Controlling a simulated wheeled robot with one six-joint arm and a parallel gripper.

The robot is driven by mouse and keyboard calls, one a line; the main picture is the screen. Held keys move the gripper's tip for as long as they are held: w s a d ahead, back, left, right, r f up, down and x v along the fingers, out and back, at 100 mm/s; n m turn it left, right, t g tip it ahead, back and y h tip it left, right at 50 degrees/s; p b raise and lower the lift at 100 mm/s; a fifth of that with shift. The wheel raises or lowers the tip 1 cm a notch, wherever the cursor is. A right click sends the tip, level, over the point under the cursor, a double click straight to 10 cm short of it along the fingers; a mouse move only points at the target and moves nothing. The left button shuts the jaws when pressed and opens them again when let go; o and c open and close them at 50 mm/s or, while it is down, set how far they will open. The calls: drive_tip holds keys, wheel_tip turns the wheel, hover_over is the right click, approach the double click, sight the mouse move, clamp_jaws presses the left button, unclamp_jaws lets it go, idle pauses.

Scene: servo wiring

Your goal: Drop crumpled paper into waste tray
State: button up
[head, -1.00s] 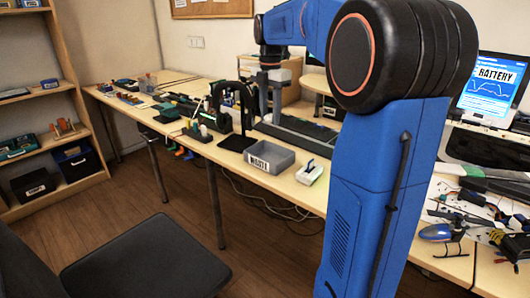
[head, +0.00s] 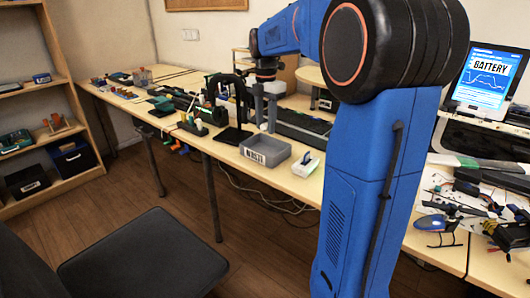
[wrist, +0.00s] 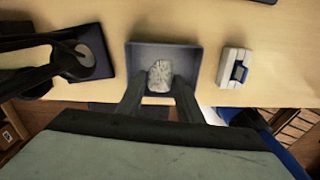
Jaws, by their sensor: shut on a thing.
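The waste tray (head: 281,164) is a grey open box with a lettered label on its front, near the table's front edge. In the wrist view, its rim (wrist: 131,62) frames a crumpled whitish-grey paper ball (wrist: 160,76). In the wrist view my gripper (wrist: 159,88) is shut on the paper, one dark finger on each side, and the paper appears over the tray. The exact height above the tray floor cannot be told.
A white device with a blue part (head: 306,165) stands right of the tray and also shows in the wrist view (wrist: 235,68). A black stand (head: 235,134) with a curved arm is close on the left. A dark chair (head: 150,255) is in front.

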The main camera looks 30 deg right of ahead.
drive_tip(key=o, duration=1.1)
drive_tip(key=shift+c, duration=0.2)
wheel_tip(320, 180, up, 17)
drive_tip(key=shift+r, duration=0.2)
drive_tip(key=s+a+f+m+t, duration=0.1)
drive_tip(key=s+a+f+m, duration=0.4)
drive_tip(key=s+f+m, duration=0.2)
drive_tip(key=s+a+f+m+t, duration=0.2)
drive_tip(key=s+a+f+m, duration=0.3)
drive_tip(key=s+f, duration=0.6)
drive_tip(key=s+a+f+m+t, duration=0.1)
drive_tip(key=s+a+f+m, duration=0.4)
drive_tip(key=s+f+m, duration=0.3)
drive_tip(key=s+f, duration=0.1)
drive_tip(key=s, duration=0.3)
drive_tip(key=shift+f+m+t, duration=0.3)
drive_tip(key=shift+m+t, duration=0.1)
